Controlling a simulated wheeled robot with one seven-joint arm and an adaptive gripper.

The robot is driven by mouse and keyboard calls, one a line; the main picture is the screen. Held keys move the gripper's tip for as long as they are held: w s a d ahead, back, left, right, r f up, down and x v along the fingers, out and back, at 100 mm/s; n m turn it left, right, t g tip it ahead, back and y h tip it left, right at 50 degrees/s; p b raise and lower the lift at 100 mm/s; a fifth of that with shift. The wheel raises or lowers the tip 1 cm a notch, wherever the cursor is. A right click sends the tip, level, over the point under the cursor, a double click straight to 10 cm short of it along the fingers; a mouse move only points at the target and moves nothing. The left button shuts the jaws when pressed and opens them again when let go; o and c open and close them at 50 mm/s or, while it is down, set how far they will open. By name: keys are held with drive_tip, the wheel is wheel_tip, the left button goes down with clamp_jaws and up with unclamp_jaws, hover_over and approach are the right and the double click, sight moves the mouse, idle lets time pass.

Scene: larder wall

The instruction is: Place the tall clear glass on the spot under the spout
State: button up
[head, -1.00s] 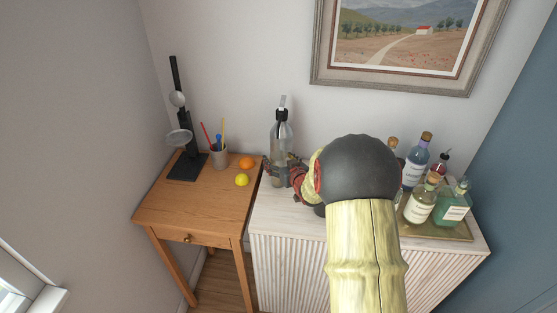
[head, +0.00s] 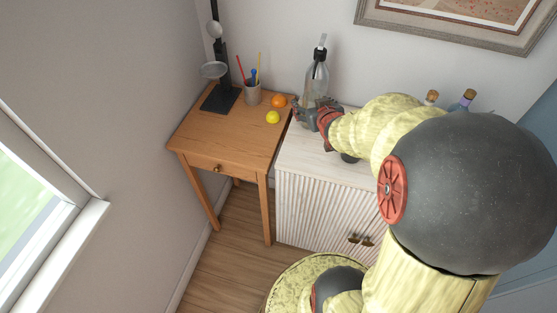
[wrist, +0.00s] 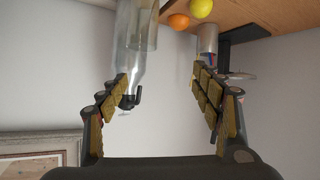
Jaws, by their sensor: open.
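A clear bottle with a black head and a small black spout (head: 318,72) stands at the back left of the white cabinet. It shows upside down in the wrist view (wrist: 128,55), its head by the left finger. A clear, faintly brownish cylinder, seemingly the tall glass (wrist: 150,22), overlaps the bottle at the top of the wrist view. In the head view my gripper mostly hides it. My gripper (wrist: 160,76) is open, with nothing clearly held between the fingers. In the head view my gripper (head: 308,110) is at the bottle's lower front. I cannot make out the marked spot.
The wooden table (head: 222,140) on the left holds a black stand (head: 222,96) with a round dish, a cup of utensils (head: 252,94), an orange (head: 278,101) and a lemon (head: 273,117). Bottle tops (head: 468,97) show behind my arm. The cabinet top (head: 312,155) is bare at its front left.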

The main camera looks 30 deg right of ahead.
drive_tip(key=s+a+r+g+y, duration=0.1)
drive_tip(key=s+a+r, duration=0.1)
drive_tip(key=a, duration=0.2)
drive_tip(key=s+a+r+n+g, duration=0.1)
drive_tip(key=s+a+r, duration=0.1)
drive_tip(key=a, duration=0.3)
drive_tip(key=s+a+r+g+y, duration=0.1)
drive_tip(key=a+r, duration=0.2)
drive_tip(key=a, duration=0.1)
drive_tip(key=s+a+r+n+g+y, duration=0.1)
drive_tip(key=s+a+n+g+y, duration=0.1)
drive_tip(key=s+a, duration=1.3)
drive_tip(key=shift+s+a+r+g+y, duration=0.15)
drive_tip(key=shift+s+g+y, duration=0.35)
drive_tip(key=shift+y, duration=0.1)
